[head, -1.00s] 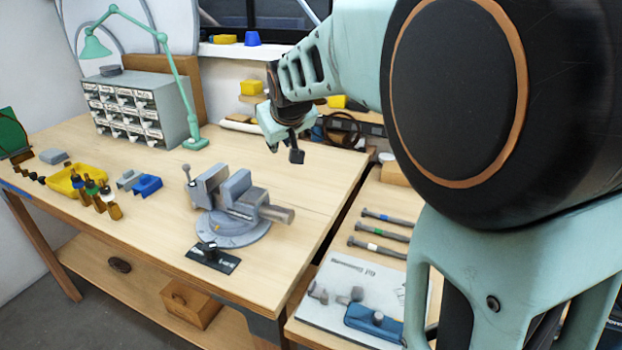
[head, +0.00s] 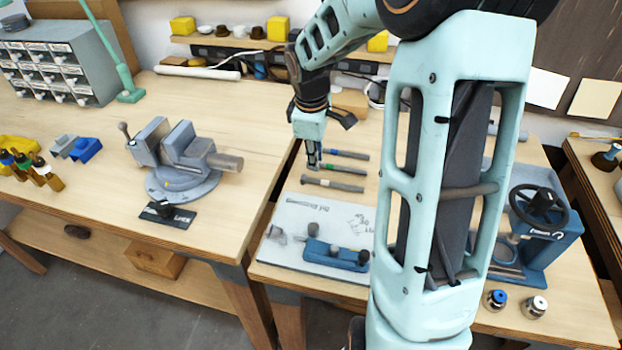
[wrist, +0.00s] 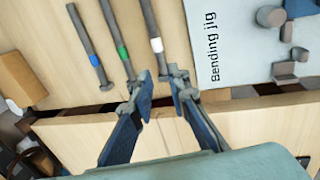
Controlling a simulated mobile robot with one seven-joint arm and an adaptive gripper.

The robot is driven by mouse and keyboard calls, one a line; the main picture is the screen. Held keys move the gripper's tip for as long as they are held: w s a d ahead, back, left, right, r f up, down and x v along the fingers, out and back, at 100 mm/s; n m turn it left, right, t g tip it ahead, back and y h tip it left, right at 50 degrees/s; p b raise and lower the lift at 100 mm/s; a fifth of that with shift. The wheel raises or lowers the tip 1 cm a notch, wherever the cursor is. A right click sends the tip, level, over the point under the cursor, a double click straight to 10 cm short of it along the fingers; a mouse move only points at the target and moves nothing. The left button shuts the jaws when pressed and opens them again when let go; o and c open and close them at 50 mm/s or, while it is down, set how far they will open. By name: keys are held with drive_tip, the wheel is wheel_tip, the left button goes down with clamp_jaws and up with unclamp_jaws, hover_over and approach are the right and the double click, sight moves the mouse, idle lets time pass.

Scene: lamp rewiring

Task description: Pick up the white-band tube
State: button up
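The white-band tube (head: 345,187) is a grey tube lying on the right-hand bench, the nearest of three parallel tubes. In the wrist view its white band (wrist: 156,45) shows clearly, and its near end reaches the gap between my fingertips. My gripper (wrist: 161,84) is open and empty, its tips either side of that end. In the head view my gripper (head: 313,163) hangs over the left ends of the tubes. The green-band tube (wrist: 115,35) and blue-band tube (wrist: 82,35) lie beside it. I cannot tell the exact height of the fingertips above the bench.
The bending jig board (head: 300,218) with its blue fixture (head: 335,256) lies just in front of the white-band tube. A vise (head: 180,165) stands on the left bench. A gap runs between the benches. A blue wheeled device (head: 545,225) stands at right.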

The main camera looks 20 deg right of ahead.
sight(319, 180)
drive_tip(key=f, duration=0.3)
drive_tip(key=shift+w+d, duration=0.15)
drive_tip(key=shift+w, duration=0.1)
drive_tip(key=f, duration=0.2)
drive_tip(key=d+f, duration=0.1)
drive_tip(key=f, duration=0.1)
drive_tip(key=shift+f, duration=0.15)
drive_tip(key=shift+w+f, duration=0.2)
drive_tip(key=shift+f, duration=0.2)
clamp_jaws()
